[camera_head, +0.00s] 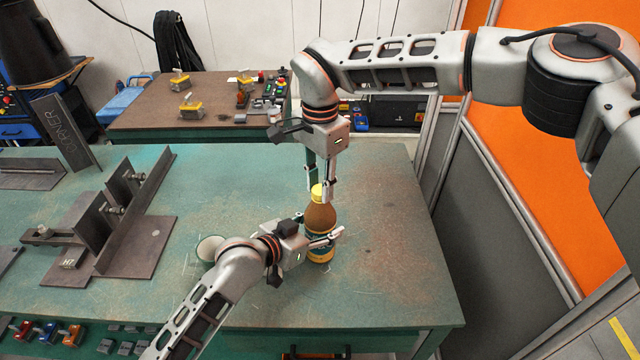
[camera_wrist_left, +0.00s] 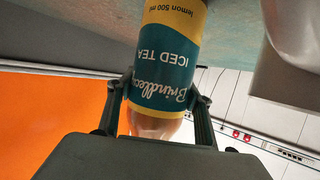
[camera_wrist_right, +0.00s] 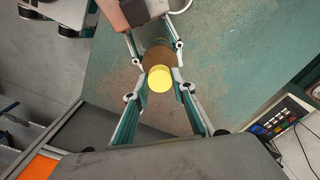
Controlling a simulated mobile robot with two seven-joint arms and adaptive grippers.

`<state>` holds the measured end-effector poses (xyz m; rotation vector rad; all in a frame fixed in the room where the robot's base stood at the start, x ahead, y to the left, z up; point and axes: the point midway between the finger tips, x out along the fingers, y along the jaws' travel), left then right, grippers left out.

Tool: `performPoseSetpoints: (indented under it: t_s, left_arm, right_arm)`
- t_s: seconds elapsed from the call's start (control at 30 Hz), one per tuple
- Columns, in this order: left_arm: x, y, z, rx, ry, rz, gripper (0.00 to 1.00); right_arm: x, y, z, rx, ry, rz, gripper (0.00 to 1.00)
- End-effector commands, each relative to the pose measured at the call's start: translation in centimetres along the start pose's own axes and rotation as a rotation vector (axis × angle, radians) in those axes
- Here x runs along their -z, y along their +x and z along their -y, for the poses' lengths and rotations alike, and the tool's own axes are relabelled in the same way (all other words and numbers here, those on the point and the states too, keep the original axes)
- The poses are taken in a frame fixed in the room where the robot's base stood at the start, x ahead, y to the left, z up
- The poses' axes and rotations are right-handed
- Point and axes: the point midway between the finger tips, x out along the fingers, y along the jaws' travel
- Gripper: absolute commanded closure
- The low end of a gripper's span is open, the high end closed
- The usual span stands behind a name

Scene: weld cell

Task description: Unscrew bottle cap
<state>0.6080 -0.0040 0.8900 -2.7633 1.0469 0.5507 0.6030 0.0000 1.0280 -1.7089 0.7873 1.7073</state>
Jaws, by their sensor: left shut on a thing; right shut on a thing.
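A brown iced tea bottle (camera_head: 320,217) with a teal and yellow label and a yellow cap (camera_head: 317,190) stands upright on the green table (camera_head: 380,270). My left gripper (camera_head: 322,240) is shut around the bottle's body; its label also shows between the fingers in the left wrist view (camera_wrist_left: 165,60). My right gripper (camera_head: 320,190) comes down from above and is shut on the cap. In the right wrist view the cap (camera_wrist_right: 159,79) sits between the fingertips, with the brown bottle behind it.
A steel welding fixture (camera_head: 120,220) stands at the left of the table. A white round object (camera_head: 209,248) is beside my left wrist, partly hidden. A second table (camera_head: 150,105) with small parts is behind. The table right of the bottle is clear.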

Motion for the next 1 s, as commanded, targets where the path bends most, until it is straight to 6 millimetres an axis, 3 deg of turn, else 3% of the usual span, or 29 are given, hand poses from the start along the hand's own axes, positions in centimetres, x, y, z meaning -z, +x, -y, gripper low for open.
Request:
performPoseSetpoints:
  t_s: [0.2,0.33,1.0]
  left_arm:
    - [-0.18,0.03,-0.06,-0.001,-0.002,0.003,1.0]
    - [-0.18,0.03,-0.06,-0.001,-0.002,0.003,1.0]
    - [-0.18,0.02,-0.06,-0.001,-0.002,0.003,1.0]
  right_arm:
    - [-0.08,-0.04,-0.03,-0.001,-0.355,0.001,1.0]
    - [-0.08,-0.05,-0.03,-0.001,-0.475,0.002,1.0]
    - [-0.07,-0.13,-0.02,0.0,-0.467,0.001,1.0]
